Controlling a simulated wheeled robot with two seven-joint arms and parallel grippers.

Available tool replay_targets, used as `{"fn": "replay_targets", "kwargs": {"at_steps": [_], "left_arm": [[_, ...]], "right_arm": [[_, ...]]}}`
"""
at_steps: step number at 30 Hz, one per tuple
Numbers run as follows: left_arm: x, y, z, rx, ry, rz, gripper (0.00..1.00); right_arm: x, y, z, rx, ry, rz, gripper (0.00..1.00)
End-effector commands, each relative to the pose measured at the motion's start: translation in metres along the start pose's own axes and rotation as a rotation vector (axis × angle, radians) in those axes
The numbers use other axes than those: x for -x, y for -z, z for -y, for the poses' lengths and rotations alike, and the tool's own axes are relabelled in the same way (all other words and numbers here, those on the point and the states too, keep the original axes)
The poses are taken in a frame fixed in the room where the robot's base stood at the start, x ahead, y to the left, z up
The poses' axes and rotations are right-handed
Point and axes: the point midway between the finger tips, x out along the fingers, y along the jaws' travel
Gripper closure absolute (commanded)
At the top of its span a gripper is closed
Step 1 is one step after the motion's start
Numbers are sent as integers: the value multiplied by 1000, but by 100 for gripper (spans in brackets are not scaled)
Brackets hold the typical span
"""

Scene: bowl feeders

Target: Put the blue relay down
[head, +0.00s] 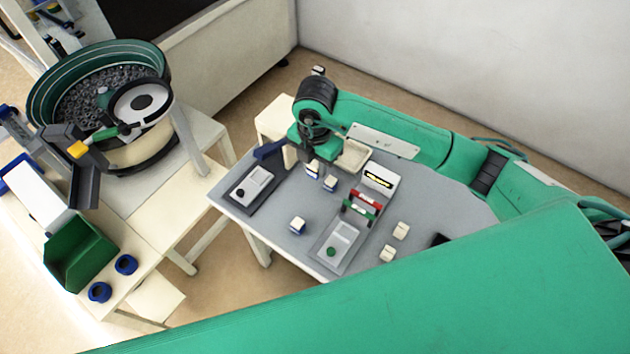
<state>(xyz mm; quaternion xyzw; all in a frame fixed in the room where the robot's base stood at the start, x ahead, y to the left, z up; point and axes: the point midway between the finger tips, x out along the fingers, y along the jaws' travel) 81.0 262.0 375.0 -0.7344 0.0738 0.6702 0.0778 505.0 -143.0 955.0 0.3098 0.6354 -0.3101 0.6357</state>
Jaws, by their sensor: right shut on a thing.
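My right gripper (313,160) comes in over the far side of the grey table (222,196), pointing down. It is shut on a small white and blue block, which I take as the blue relay (312,172); the fingers are partly hidden by the wrist. I cannot tell whether the relay touches the table top. A second white and blue block (330,184) stands close to its right, and a third (297,226) stands apart, nearer to me. My left gripper is not in view.
A grey fixture (252,183) with a black knob is at the table's left. A fixture with a green button (338,240) is at the front, beside red and green parts (363,202). Cream blocks (400,230) stand right of it. A bowl feeder (100,90) stands left.

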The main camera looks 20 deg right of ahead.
Motion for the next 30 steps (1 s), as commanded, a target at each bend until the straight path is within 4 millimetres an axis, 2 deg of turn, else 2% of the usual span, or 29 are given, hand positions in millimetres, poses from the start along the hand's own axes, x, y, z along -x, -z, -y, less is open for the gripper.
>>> {"fn": "replay_targets", "kwargs": {"at_steps": [6,14,17,30], "left_arm": [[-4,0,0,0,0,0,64],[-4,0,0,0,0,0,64],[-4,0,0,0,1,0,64],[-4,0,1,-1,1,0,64]], "right_arm": [[22,0,0,1,-1,0,96],[25,-1,2,81,0,0,96],[25,-2,4,197,0,0,96],[29,-8,18,917,-2,-2,96]]}}
